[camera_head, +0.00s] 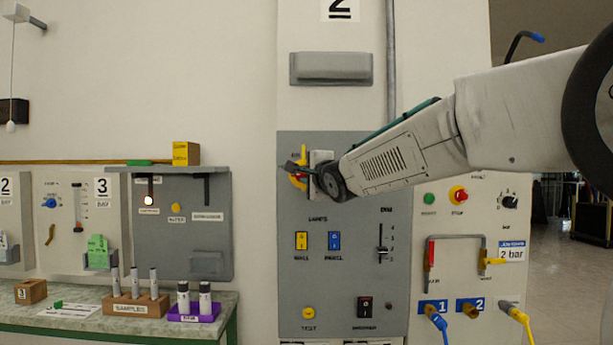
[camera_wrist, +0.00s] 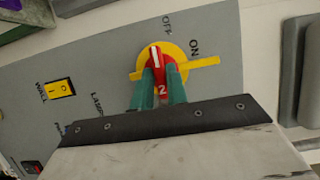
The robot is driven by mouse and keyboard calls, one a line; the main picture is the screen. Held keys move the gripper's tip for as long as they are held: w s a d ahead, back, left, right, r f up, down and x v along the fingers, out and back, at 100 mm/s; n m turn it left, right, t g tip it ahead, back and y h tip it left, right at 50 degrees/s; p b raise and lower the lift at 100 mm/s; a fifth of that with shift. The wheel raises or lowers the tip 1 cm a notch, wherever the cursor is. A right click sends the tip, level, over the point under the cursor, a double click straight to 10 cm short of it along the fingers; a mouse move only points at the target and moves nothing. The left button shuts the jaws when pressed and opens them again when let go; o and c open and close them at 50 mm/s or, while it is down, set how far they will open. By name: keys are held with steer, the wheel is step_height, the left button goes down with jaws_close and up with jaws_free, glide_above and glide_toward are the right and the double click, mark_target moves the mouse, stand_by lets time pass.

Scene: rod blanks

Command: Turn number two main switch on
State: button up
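The number two main switch is a red rotary handle (camera_wrist: 156,60) with a white mark and a "2" on it, set on a yellow disc (camera_wrist: 141,57) on a grey panel. Its marked end points up in the wrist view, nearer the partly readable OFF label than the ON label (camera_wrist: 196,47). A yellow bar (camera_wrist: 203,67) sticks out from the disc. My gripper (camera_wrist: 162,82) has its green fingers on both sides of the handle, with red filling the gap. In the head view my gripper (camera_head: 308,172) hides most of the switch; yellow parts (camera_head: 301,155) show.
Below on the panel are the yellow wall lamp switch (camera_head: 301,240), blue panel lamp switch (camera_head: 334,240), a dimmer slider (camera_head: 382,250) and a black rocker (camera_head: 365,308). A grey box (camera_head: 330,68) projects above. A vertical conduit (camera_head: 391,60) runs behind my arm.

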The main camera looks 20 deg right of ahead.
jaws_close()
